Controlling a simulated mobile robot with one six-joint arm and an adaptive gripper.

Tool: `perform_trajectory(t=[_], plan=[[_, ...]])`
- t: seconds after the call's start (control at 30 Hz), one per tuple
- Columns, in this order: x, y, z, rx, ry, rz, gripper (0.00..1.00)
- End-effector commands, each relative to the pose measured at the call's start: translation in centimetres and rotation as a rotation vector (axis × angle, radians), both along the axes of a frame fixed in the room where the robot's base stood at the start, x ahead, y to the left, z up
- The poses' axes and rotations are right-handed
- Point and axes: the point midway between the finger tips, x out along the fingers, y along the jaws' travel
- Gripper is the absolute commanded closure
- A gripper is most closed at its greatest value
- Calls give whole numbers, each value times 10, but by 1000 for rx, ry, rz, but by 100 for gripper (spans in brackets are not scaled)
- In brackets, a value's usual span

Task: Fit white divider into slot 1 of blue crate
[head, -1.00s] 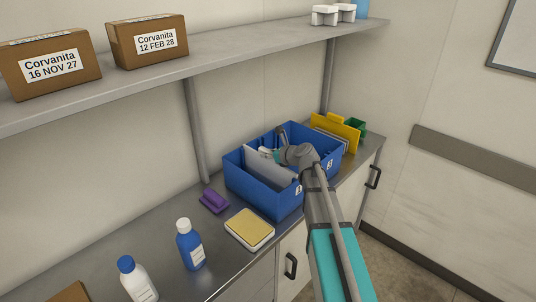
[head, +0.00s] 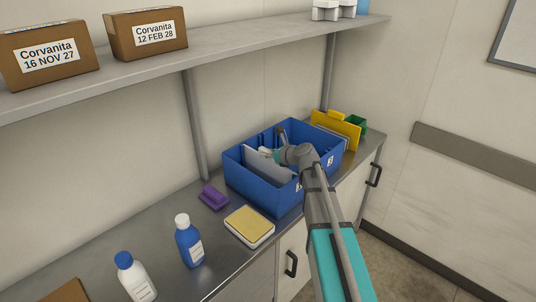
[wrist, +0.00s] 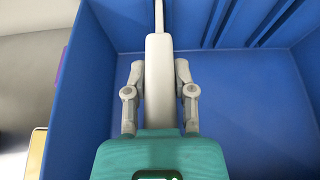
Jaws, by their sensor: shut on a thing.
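The white divider (head: 268,168) stands on edge inside the left part of the blue crate (head: 258,192), mostly below its rim. My gripper (head: 274,153) is over the crate and shut on the divider's top handle. In the wrist view, my gripper (wrist: 158,92) has one finger on each side of the divider's handle (wrist: 158,62). The divider's thin top edge (wrist: 159,14) runs on toward the crate's far wall. Slot ribs (wrist: 228,20) show on that wall to the right. The divider's bottom edge and its seating in a slot are hidden.
A yellow divider (head: 335,129) and a green box (head: 356,124) stand behind the crate. A purple block (head: 214,197), a yellow-topped pad (head: 249,227) and two bottles, one blue (head: 188,242) and one white (head: 136,279), are on the counter. A shelf (head: 230,50) runs above.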

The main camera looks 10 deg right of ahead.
Motion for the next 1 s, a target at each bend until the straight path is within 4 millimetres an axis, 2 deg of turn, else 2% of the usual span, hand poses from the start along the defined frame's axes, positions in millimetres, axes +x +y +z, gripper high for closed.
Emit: perform_trajectory(t=[0.1,0.13,0.33,0.77,1.0], plan=[[0,0,-3,0,0,0,100],[0,0,-3,0,0,0,65],[0,0,-2,0,0,0,28],[0,0,-1,0,0,0,26],[0,0,7,0,0,0,26]])
